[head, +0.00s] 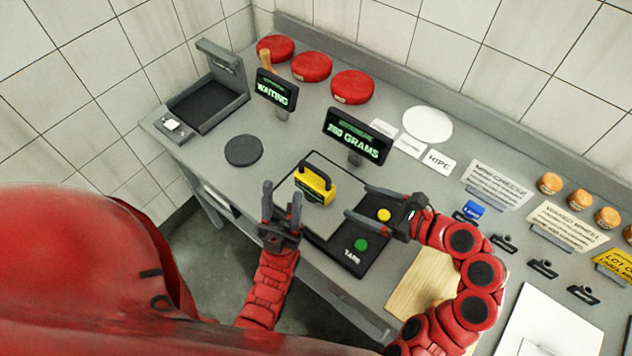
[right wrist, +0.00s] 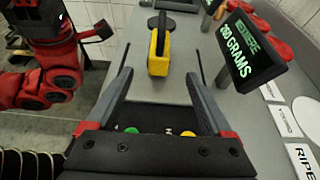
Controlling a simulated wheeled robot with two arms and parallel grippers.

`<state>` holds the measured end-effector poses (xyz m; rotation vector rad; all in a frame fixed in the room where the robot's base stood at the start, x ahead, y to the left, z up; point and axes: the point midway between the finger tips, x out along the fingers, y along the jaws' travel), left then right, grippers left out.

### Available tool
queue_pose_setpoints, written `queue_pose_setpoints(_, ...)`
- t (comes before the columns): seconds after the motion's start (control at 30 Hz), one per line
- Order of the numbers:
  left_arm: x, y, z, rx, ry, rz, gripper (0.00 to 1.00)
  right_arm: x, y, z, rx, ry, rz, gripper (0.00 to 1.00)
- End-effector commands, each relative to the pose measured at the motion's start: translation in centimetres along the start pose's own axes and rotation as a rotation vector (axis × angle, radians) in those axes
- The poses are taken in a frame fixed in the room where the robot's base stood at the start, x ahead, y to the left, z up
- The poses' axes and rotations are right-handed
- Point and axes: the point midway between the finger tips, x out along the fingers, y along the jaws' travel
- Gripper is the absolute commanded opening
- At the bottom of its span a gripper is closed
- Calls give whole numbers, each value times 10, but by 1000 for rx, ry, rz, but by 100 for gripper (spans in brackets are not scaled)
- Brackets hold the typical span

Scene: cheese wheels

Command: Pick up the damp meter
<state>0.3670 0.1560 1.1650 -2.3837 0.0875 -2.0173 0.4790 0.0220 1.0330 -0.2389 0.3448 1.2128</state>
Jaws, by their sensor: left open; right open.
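The damp meter, a yellow block with a black handle (head: 315,183), stands on the grey plate of the scale (head: 322,226). The scale's display (head: 357,136) reads 260 grams. My right gripper (head: 357,204) is open, just right of the meter, with its fingers pointing at it. In the right wrist view the meter (right wrist: 159,52) is ahead of the open fingers (right wrist: 160,85), apart from them. My left gripper (head: 282,198) is open and empty at the table's front edge, left of the meter.
A dark round disc (head: 244,150) and a "WAITING" display (head: 276,90) are to the left. Red cheese wheels (head: 312,66) stand at the back. Cards (head: 438,161) and a white disc (head: 427,124) lie right of the display. A wooden board (head: 424,284) is near the right arm.

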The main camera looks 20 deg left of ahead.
Motion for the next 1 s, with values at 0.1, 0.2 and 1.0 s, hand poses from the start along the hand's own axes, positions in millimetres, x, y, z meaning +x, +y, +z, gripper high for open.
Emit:
queue_pose_setpoints(0.1,-14,1,2,0,0,0,50,26,1,-2,-3,-6,4,85)
queue_pose_setpoints(0.2,-26,1,4,0,0,0,50,45,0,-3,-4,-7,1,85)
queue_pose_setpoints(1.0,11,0,-2,0,0,0,50,144,2,4,-5,0,0,85)
